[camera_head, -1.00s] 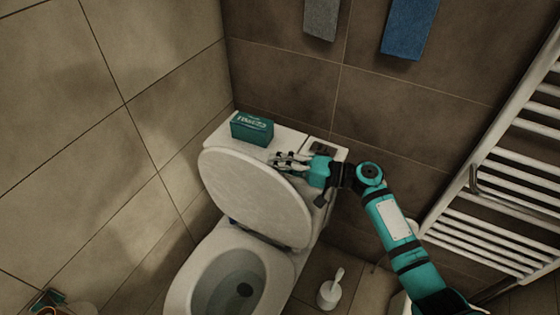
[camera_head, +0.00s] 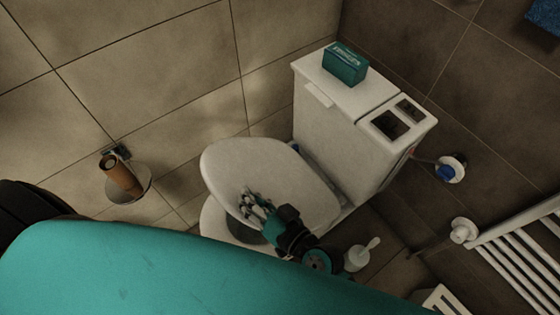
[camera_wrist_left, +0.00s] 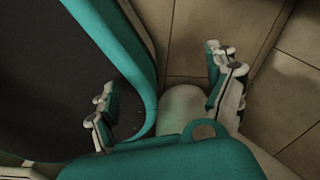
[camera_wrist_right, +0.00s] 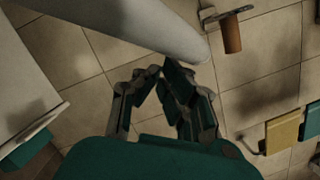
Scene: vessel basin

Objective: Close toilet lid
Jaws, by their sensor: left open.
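The white toilet lid (camera_head: 265,165) is tilted above the bowl in the head view, part way down. The bowl's rim (camera_head: 212,218) and a little of its dark opening show below the lid's near edge. My right gripper (camera_head: 254,203) overlaps the lid's near side in the head view; contact is unclear. In the right wrist view its fingertips (camera_wrist_right: 162,72) come together with nothing seen between them, just below a pale rounded edge, likely the lid (camera_wrist_right: 150,28). My left gripper (camera_wrist_left: 160,75) is open and empty in the left wrist view, above the floor.
The white cistern (camera_head: 325,115) carries a teal box (camera_head: 345,64). A paper roll (camera_head: 122,176) hangs on the left wall. A toilet brush (camera_head: 361,254) stands right of the bowl, and a towel radiator (camera_head: 520,245) is at the right.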

